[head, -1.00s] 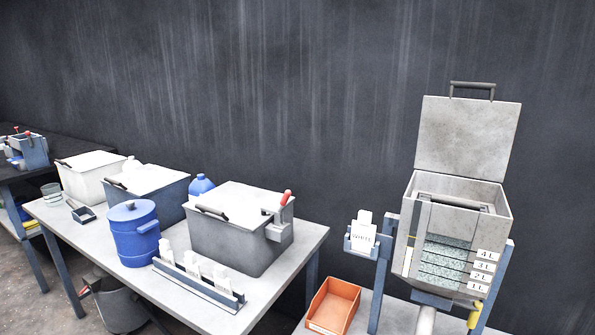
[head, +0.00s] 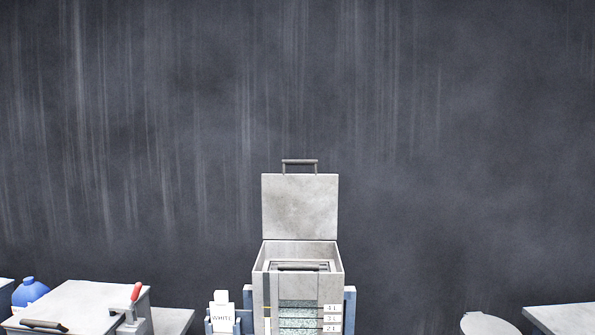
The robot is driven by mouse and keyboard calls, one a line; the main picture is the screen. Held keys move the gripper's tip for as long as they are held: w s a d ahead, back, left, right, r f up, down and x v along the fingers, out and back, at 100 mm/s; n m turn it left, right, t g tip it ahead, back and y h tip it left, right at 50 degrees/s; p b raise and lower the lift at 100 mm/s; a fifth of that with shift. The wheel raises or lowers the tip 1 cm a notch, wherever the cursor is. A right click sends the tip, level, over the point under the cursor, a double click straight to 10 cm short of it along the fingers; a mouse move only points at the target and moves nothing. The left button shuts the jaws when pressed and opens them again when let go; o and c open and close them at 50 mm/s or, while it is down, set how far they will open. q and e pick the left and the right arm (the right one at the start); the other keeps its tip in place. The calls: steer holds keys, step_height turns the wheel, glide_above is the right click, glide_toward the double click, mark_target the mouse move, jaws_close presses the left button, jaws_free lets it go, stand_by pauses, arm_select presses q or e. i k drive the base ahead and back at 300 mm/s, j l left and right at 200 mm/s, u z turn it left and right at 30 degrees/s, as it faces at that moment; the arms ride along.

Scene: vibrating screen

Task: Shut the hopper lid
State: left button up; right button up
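The hopper (head: 335,262) is a light grey box at the bottom middle of the head view, held between blue posts. Its front has a window strip with level labels (head: 331,318). The hopper lid (head: 300,207) is a flat grey panel standing upright at the back rim, so the hopper is open. A dark bar handle (head: 299,162) is on the lid's top edge. Inside the opening is a grey frame with a dark handle (head: 298,267). The hopper's lower part is cut off by the picture edge. Neither of my grippers shows.
A holder with a bottle labelled WHITE (head: 222,316) is left of the hopper. Farther left are a grey bin with a red-handled lever (head: 136,292) and a blue jug (head: 30,291). At right are a round grey lid-like top (head: 487,324) and a table corner (head: 560,317).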

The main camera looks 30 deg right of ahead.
mark_target(295, 206)
steer(key=z, duration=1.5)
steer(key=k+j+z, duration=0.15)
steer(key=j+z, duration=0.3)
steer(key=k+j+z, duration=0.2)
steer(key=z, duration=0.25)
steer(key=k+j+z, duration=0.25)
steer(key=k+j, duration=0.65)
steer(key=i+j, duration=0.05)
steer(key=j, duration=0.05)
